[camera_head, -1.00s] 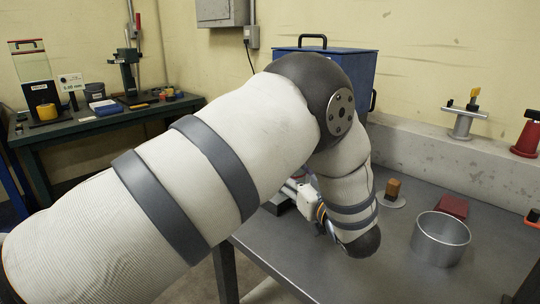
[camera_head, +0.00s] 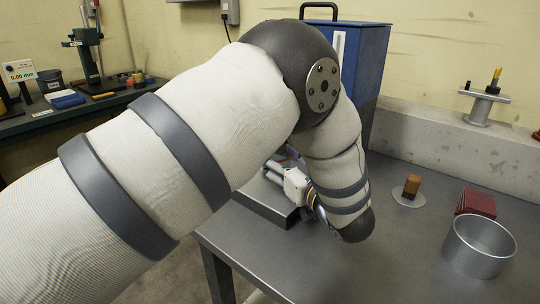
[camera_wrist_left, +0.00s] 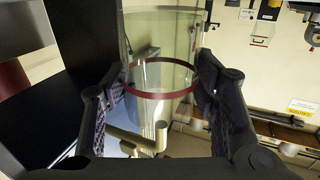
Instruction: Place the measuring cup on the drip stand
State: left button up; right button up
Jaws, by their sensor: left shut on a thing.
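The measuring cup (camera_wrist_left: 160,50) is a clear, see-through vessel with a dark red band around it. In the left wrist view it sits between the two dark padded fingers of my left gripper (camera_wrist_left: 160,95), which is shut on it. Metal posts (camera_wrist_left: 150,135) show below the cup, perhaps part of a stand; I cannot tell whether the cup touches them. In the head view my left forearm hides the cup and the fingertips; only the white wrist part shows beside a dark metal base (camera_head: 270,205). I cannot tell for certain which thing is the drip stand. My right gripper is not in view.
A blue cabinet (camera_head: 365,75) stands behind my arm. On the grey bench (camera_head: 400,265) are a round metal pan (camera_head: 470,262), a dark red block (camera_head: 476,203) and a brown-topped piece (camera_head: 411,186). A small metal stand (camera_head: 481,108) is on the back ledge. The bench front is clear.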

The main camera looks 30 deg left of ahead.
pick_arm(q)
jog(key=shift+s+f, duration=0.15)
jog(key=shift+f, duration=0.45)
jog(key=shift+s+d+r, duration=0.1)
jog(key=shift+s+r, duration=0.05)
jog(key=shift+r, duration=0.1)
jog(key=shift+d+r, duration=0.1)
jog(key=shift+d, duration=0.1)
jog(key=shift+f, duration=0.3)
jog(key=o, duration=1.1)
jog(key=shift+o, duration=0.2)
jog(key=shift+r, duration=0.1)
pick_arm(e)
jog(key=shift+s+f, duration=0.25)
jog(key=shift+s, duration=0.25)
